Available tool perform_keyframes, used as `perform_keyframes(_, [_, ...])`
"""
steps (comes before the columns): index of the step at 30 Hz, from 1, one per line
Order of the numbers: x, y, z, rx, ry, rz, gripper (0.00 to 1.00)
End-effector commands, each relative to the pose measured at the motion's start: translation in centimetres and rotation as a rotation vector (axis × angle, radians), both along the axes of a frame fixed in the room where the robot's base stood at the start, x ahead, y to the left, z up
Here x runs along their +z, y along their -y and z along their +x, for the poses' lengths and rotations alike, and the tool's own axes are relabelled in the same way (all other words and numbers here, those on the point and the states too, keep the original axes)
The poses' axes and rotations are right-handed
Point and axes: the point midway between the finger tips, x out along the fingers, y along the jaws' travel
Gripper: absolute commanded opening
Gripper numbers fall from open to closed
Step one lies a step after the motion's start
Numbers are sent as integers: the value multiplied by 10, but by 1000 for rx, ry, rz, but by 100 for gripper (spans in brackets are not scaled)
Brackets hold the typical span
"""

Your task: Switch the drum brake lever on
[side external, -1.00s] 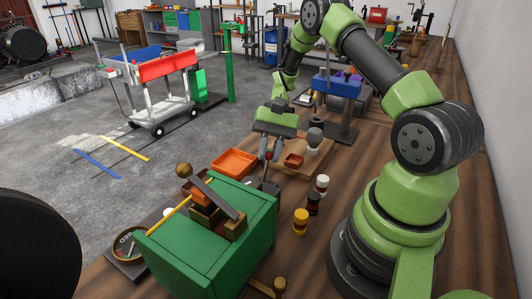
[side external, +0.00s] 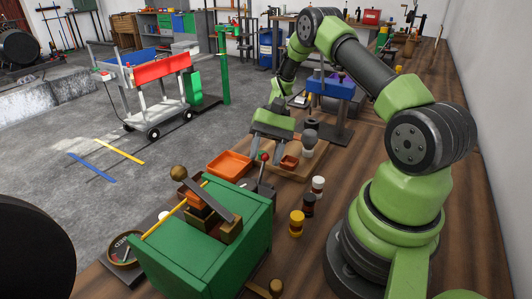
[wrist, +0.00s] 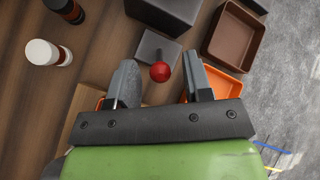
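A lever with a red ball knob (side external: 264,156) stands beyond the green box on the bench. In the wrist view the red knob (wrist: 160,72) is above a small grey base (wrist: 153,50); its shaft is mostly hidden under the knob. I take this as the drum brake lever; no label is readable. My gripper (side external: 270,155) is open and points down over it. In the wrist view the knob shows between the two spread fingers of my gripper (wrist: 160,76), with gaps on both sides. Contact is not visible.
The green box (side external: 205,250) carries a sloping grey bar with a brass ball (side external: 178,172). An orange tray (side external: 230,164) is left of the lever. White (side external: 318,184), black (side external: 308,204) and yellow (side external: 296,223) jars stand to the right. A brown tray (wrist: 232,36) is nearby.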

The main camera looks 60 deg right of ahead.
Motion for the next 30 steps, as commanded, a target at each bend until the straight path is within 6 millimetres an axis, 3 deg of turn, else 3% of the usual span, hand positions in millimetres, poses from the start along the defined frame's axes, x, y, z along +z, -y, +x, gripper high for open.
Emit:
perform_keyframes(8, [5, 5, 1, 0, 1, -1, 46])
perform_keyframes(21, [57, 59, 12, 0, 2, -1, 46])
perform_keyframes(30, [69, 70, 14, 0, 0, 1, 46])
